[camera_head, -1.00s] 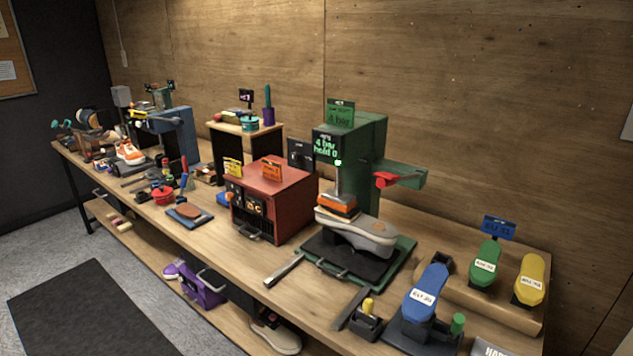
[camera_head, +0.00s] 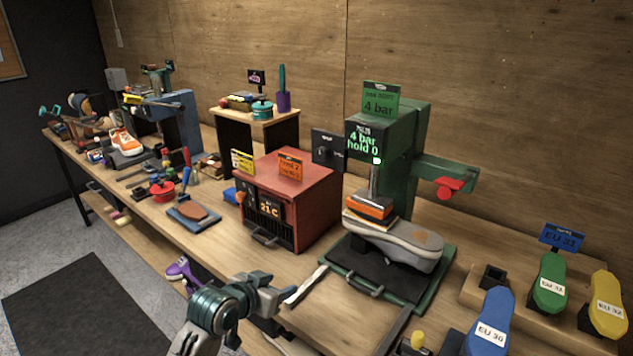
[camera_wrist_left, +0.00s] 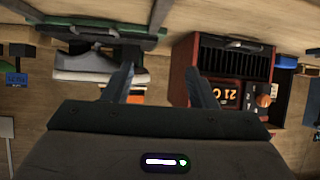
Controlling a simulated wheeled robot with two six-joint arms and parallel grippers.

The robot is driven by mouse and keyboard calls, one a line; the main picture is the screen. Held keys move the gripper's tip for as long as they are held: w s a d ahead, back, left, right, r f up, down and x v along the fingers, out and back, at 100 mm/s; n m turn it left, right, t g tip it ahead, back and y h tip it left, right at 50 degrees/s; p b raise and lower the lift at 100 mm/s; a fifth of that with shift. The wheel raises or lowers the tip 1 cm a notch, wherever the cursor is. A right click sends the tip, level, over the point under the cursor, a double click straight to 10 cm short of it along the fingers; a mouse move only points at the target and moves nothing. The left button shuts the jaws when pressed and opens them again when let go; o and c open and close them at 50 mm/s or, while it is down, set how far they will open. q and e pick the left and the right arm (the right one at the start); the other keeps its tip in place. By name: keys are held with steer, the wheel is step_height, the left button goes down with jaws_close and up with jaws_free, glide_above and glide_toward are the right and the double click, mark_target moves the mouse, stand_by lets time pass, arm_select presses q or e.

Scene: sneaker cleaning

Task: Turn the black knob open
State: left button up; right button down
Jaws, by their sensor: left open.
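A dark panel (camera_head: 328,149) stands behind the red oven, with a small round black knob (camera_head: 325,152) on its face. Its setting is too small to read. My left gripper (camera_head: 275,297) is low at the table's front edge, in front of the oven and well apart from the panel. In the left wrist view, which is upside down, its two fingers (camera_wrist_left: 160,85) are spread with nothing between them. The panel is not clearly seen there. My right gripper is not in view.
The red oven (camera_head: 310,203) shows 21 C and also appears in the wrist view (camera_wrist_left: 220,58). The green press (camera_head: 408,140) holds a grey shoe (camera_head: 405,246) under its ram. A low stand (camera_head: 262,127) is behind the oven. Coloured shoe forms fill the right end.

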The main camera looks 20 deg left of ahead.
arm_select(q)
steer(key=w+r+t+h, duration=0.1)
steer(key=w+r+t, duration=0.2)
steer(key=w+r, duration=0.6)
steer(key=m+t+h, duration=0.1)
steer(key=t+h, duration=0.1)
glide_toward(320, 155)
steer(key=p+x, duration=0.3)
steer(key=x, duration=0.4)
steer(key=shift+w, duration=0.25)
steer(key=shift+w+d+f, duration=0.1)
steer(key=shift+w+d, duration=0.1)
steer(key=shift+w, duration=0.25)
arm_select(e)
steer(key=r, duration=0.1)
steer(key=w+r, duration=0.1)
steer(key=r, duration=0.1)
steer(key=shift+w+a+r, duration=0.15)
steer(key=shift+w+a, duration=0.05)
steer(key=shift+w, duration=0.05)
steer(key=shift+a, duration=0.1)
arm_select(q)
steer(key=c, duration=1)
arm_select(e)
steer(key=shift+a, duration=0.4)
